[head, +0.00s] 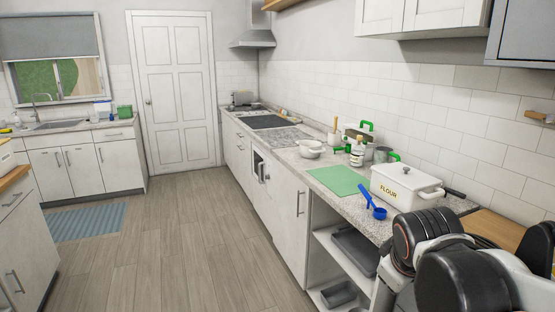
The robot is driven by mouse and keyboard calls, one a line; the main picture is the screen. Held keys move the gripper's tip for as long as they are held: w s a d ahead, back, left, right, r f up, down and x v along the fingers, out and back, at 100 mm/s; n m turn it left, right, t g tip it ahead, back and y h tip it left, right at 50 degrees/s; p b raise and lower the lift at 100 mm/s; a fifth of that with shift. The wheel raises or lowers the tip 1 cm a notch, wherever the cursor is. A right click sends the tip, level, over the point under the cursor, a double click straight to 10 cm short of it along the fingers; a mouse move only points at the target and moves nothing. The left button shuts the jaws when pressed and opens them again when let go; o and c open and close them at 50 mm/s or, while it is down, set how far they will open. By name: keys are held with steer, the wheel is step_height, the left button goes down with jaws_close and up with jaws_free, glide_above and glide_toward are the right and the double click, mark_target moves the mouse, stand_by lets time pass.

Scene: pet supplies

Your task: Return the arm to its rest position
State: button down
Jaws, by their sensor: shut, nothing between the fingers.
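Parts of my own arm, black and white links, fill the lower right corner of the head view. My gripper's fingers do not show in this view. The arm links cover the near right end of the counter (330,164) and part of what lies behind them.
On the counter are a white flour box (405,185), a blue scoop (372,203), a green mat (339,180), bowls (310,149) and bottles (357,153). Open shelves (325,240) sit below its near end. The wooden floor (180,235) on the left is clear, apart from a blue rug (85,228).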

steer(key=s+a+m+y, duration=0.1)
steer(key=s+a+m, duration=0.1)
steer(key=s, duration=0.3)
steer(key=s+a+f+m+t+y, duration=0.1)
steer(key=s+a+m, duration=0.1)
steer(key=s+m, duration=0.2)
steer(key=shift+s, duration=1)
steer(key=shift+d, duration=0.15)
